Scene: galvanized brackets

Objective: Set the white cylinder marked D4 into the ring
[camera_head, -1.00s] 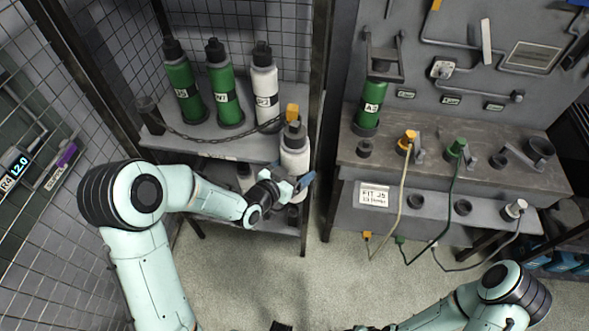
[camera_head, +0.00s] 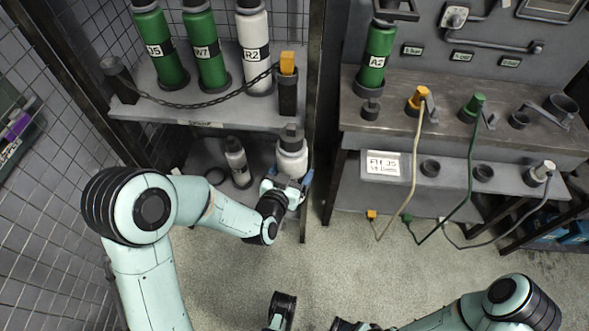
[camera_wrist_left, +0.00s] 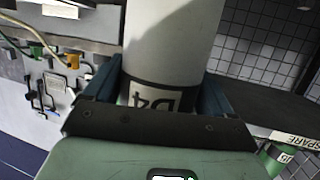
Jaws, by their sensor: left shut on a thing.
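The white cylinder marked D4 (camera_head: 292,160) is upright in my left gripper (camera_head: 287,188), with its dark cap on top. It shows in front of the rack's lower shelf, below the upper shelf's edge. In the left wrist view the blue fingers (camera_wrist_left: 166,92) are shut on either side of the cylinder (camera_wrist_left: 168,45); its D4 label appears upside down. The cylinder's base is hidden.
Green cylinders (camera_head: 160,50) and a white one marked R2 (camera_head: 253,52) stand on the upper shelf behind a chain (camera_head: 190,105). A rack post (camera_head: 313,110) is close right of D4. The bench (camera_head: 450,135) holds fittings and hanging hoses. Floor in front is clear.

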